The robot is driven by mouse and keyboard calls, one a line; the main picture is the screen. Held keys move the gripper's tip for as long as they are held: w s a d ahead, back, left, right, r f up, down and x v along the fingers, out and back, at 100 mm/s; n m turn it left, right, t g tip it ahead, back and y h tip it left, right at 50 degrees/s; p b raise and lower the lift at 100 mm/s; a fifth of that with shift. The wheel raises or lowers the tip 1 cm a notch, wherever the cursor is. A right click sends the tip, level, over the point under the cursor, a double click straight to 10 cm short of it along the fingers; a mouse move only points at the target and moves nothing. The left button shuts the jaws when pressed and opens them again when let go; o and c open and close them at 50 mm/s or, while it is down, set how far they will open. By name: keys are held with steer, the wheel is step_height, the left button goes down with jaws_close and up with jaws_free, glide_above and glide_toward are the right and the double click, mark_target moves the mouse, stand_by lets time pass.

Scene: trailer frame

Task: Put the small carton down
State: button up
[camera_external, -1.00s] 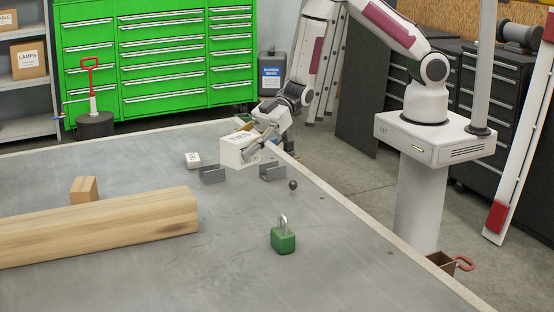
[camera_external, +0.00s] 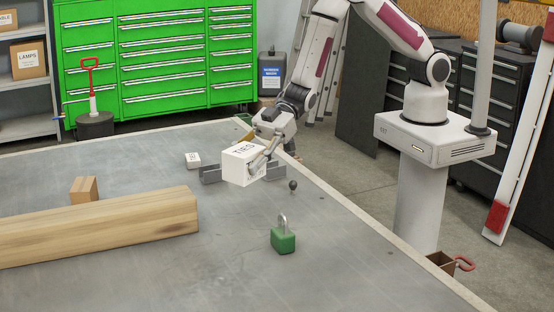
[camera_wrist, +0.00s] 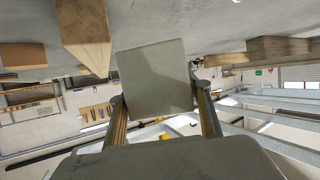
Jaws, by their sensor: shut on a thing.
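The small carton (camera_external: 238,172) is a white box with dark lettering on its top. My gripper (camera_external: 260,158) is shut on it, with its fingers on the carton's sides. In the external view it is at the far part of the grey bench, in front of the metal brackets, and looks tilted. I cannot tell whether its underside touches the bench. In the wrist view a plain greyish face of the carton (camera_wrist: 155,78) fills the space between the two fingers of my gripper (camera_wrist: 160,95).
A grey metal bracket (camera_external: 209,175) stands left of the carton, with a small white box (camera_external: 193,160) behind. A black knob (camera_external: 293,185) is to the right. A green padlock (camera_external: 283,240), a long wooden beam (camera_external: 100,228) and a wooden block (camera_external: 84,190) lie nearer. The bench middle is clear.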

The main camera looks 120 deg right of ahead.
steer(key=s+a+n+g+y, duration=0.1)
steer(key=s+a+y, duration=0.1)
steer(key=a, duration=1.5)
steer(key=s+a+n+g+y, duration=0.1)
steer(key=s+a+n, duration=0.15)
steer(key=a, duration=1.55)
steer(key=shift+m, duration=0.35)
steer(key=f, duration=0.2)
steer(key=d+f, duration=0.1)
steer(key=f, duration=0.1)
steer(key=shift+f, duration=0.3)
steer(key=shift+f, duration=3.15)
steer(key=shift+f, duration=0.15)
steer(key=shift+f, duration=1.75)
steer(key=shift+f, duration=0.1)
